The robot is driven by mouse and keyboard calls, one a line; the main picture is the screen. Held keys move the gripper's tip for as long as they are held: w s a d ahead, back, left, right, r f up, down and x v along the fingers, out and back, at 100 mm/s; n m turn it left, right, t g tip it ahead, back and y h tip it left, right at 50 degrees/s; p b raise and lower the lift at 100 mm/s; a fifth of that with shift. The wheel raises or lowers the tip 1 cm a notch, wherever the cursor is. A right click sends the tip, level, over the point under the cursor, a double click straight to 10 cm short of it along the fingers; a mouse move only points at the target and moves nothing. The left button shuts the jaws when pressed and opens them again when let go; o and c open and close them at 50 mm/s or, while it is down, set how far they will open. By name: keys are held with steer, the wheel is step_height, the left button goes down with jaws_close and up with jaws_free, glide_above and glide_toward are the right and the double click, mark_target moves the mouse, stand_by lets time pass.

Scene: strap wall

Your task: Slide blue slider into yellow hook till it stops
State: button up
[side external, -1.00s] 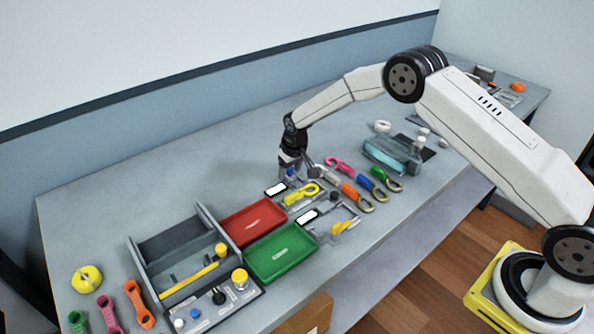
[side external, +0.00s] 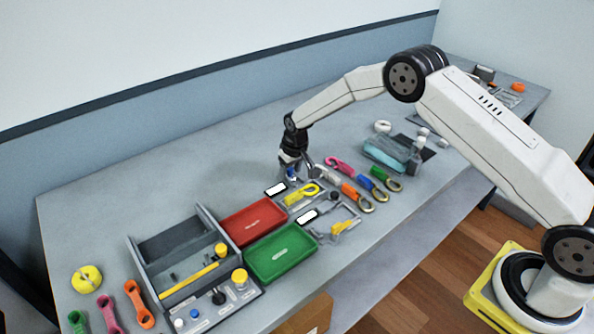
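The yellow hook (side external: 303,194) lies in a small grey frame right of the red tray. A small blue piece (side external: 292,175), which looks like the blue slider, shows just above the hook, directly under my gripper. My gripper (side external: 294,171) points down at it. The fingers are dark and small, and I cannot tell whether they are closed on the blue piece. A second yellow piece (side external: 343,227) sits in another grey frame nearer the front edge.
A red tray (side external: 229,238) and a green tray (side external: 261,272) lie left of the frames. Pink, orange, blue and green handled tools (side external: 371,184) lie just right. A grey divided box (side external: 150,262) stands at the left. The table behind my gripper is clear.

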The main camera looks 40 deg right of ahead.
mark_target(290, 169)
steer(key=shift+r, duration=3)
steer(key=c, duration=0.5)
steer(key=shift+r, duration=0.25)
steer(key=shift+c, duration=0.8)
step_height(290, 169, up, 6)
steer(key=shift+f, duration=0.25)
steer(key=shift+s, duration=0.15)
